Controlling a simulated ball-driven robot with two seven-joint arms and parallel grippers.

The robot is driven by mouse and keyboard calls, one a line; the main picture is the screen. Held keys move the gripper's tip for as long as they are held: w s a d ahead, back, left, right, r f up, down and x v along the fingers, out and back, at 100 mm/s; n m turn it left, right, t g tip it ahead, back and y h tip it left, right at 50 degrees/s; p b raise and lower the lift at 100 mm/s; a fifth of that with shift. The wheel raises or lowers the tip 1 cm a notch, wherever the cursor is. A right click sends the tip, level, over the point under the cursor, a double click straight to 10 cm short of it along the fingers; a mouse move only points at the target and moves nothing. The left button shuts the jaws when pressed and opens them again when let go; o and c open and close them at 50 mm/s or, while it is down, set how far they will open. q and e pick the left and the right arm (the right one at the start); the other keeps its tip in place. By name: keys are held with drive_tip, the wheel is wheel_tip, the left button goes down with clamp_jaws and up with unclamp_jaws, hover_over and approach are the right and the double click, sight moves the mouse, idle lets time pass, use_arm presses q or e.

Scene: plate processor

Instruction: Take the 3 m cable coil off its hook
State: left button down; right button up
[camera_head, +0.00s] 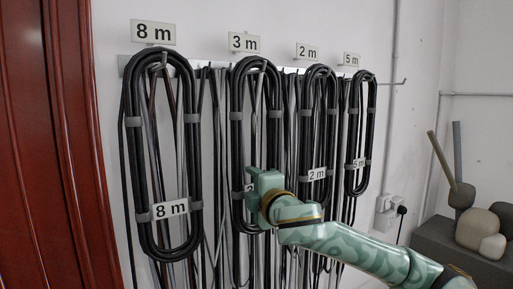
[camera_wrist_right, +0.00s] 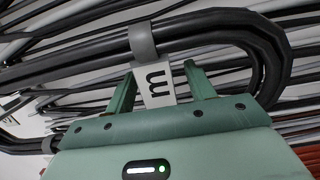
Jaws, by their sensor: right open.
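The 3 m cable coil (camera_head: 236,130) is a long black loop hanging on the wall rail under the "3 m" sign (camera_head: 244,43). My right gripper (camera_head: 255,183) is in front of its lower part and hides most of its tag. In the right wrist view the black coil (camera_wrist_right: 215,38) runs across the top, with a grey strap (camera_wrist_right: 142,41) around it. The open right gripper (camera_wrist_right: 161,88) has one finger on each side of the white tag (camera_wrist_right: 155,86) marked "m". Whether the fingers touch the cable, I cannot tell. My left gripper is not in view.
The 8 m coil (camera_head: 131,130) hangs to the left, and the 2 m coil (camera_head: 304,130) and 5 m coil (camera_head: 353,130) hang to the right, close by. Loose cables hang behind them. A red door (camera_head: 45,140) is at far left, a grey bench (camera_head: 455,265) at right.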

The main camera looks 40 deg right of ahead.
drive_tip(key=shift+s+r, duration=0.1)
clamp_jaws()
